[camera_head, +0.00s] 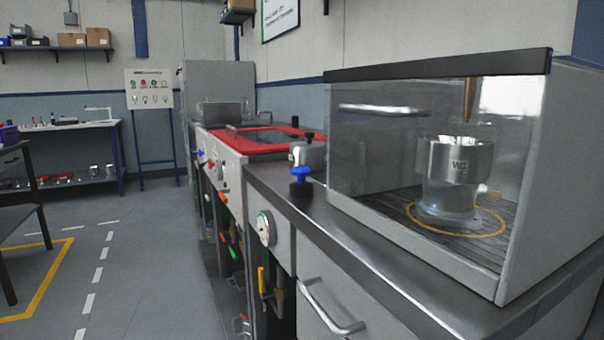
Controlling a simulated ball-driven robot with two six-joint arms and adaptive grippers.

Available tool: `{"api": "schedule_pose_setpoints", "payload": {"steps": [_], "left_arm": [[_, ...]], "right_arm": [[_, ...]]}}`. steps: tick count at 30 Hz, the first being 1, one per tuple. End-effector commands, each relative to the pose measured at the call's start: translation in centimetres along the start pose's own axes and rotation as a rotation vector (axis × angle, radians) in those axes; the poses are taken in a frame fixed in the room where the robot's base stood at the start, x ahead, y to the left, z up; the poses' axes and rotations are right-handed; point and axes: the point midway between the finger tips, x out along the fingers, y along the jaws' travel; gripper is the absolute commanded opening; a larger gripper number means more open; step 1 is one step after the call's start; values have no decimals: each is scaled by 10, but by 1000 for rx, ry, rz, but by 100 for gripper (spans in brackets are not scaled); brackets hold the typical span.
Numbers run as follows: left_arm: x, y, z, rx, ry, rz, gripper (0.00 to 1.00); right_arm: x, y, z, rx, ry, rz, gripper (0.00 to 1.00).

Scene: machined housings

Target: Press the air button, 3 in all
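No control in the camera_head view carries a readable label, so I cannot tell which one is the air button. A blue knob on a black base (301,181) stands on the counter's left edge, left of a clear-sided cabinet (349,140). Inside the cabinet a shiny metal housing (461,160) stands upright within a yellow ring on a dark slatted floor. A brass-coloured nozzle (469,100) points down above it. Neither of my grippers shows in this view.
The metal counter (283,192) runs away from me on the right, with a round gauge (266,228) and a drawer handle (331,308) on its front. A red-topped bench (262,142) stands beyond. The grey floor (140,270) at the left is largely clear.

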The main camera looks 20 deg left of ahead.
Motion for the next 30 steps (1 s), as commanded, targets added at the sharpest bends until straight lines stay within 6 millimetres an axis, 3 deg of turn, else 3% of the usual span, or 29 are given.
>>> {"api": "schedule_pose_setpoints", "payload": {"steps": [3,30], "left_arm": [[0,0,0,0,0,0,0],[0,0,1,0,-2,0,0]], "right_arm": [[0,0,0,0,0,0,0],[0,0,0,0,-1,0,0]]}}
